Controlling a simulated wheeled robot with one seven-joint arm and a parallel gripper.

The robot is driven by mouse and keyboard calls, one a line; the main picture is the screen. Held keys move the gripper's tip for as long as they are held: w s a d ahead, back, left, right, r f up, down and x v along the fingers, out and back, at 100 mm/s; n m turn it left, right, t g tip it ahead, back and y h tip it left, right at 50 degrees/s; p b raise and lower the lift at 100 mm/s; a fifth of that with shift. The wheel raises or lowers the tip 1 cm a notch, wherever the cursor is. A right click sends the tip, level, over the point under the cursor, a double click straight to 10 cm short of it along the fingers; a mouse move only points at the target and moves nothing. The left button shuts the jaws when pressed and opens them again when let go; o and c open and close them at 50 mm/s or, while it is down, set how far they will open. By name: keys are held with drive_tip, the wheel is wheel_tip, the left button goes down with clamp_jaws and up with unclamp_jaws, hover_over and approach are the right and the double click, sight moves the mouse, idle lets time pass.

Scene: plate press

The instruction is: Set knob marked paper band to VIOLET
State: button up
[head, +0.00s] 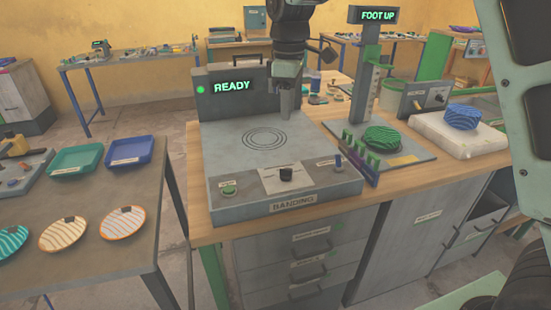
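The banding machine (212,180) stands on the wooden bench in the head view, with a "BANDING" label on its front. A black knob (286,173) sits on a pale dial plate in the middle of its front panel. The dial markings are too small to read, so I cannot tell its setting or confirm the paper band name. A lit "READY" display (232,86) is at the back. My gripper (285,115) hangs downward above the rear of the machine, behind and above the knob, apart from it. Whether its fingers are open is unclear.
To the right are a "FOOT UP" post (372,15), a green striped stack (382,138), a blue stack (461,116) and another knob panel (425,99). Plates and trays lie on the left table.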

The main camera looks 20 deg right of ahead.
sight(286, 168)
wheel_tip(286, 168, down, 17)
drive_tip(key=shift+s+r+p, duration=0.1)
drive_tip(key=shift+s+p, duration=0.05)
drive_tip(key=shift+p, duration=0.6)
drive_tip(key=shift+c, duration=0.3)
clamp_jaws()
